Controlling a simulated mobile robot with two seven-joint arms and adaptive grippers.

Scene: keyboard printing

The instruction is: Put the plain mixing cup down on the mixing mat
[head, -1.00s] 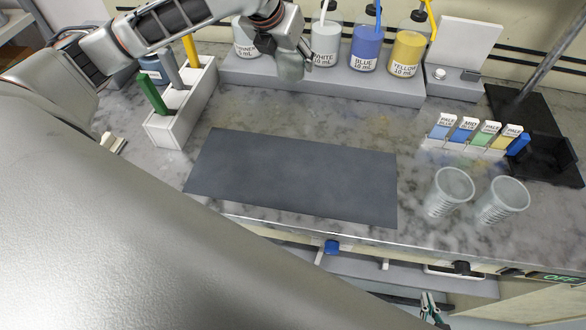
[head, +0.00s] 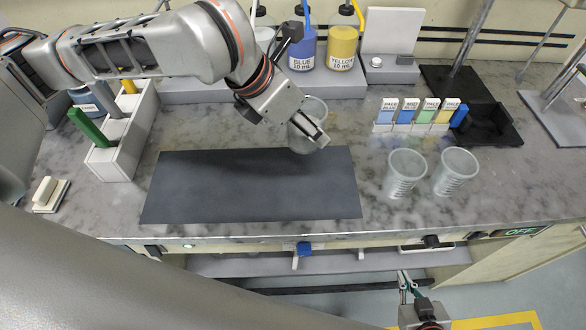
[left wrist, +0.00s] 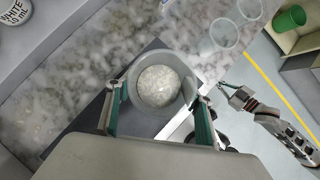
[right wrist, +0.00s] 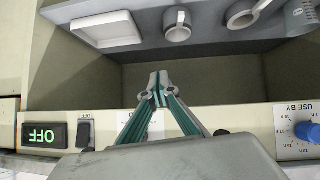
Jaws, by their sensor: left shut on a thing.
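The plain mixing cup (head: 304,142) is clear and empty-looking. My left gripper (head: 318,140) is shut on its sides. It holds the cup above the far right edge of the dark grey mixing mat (head: 230,190), which lies flat and bare. In the left wrist view the cup (left wrist: 157,87) sits between the two green-padded fingers of the left gripper (left wrist: 160,115), and marble shows through its bottom. My right gripper (head: 404,283) is low in front of the counter. In the right wrist view its fingertips (right wrist: 156,88) meet with nothing between them.
Two clear cups (head: 406,174) (head: 453,172) stand right of the mat. A row of colour cards (head: 415,128) is behind them. Blue (head: 303,50) and yellow (head: 342,48) bottles stand at the back. A white rack (head: 122,150) with coloured handles is on the left.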

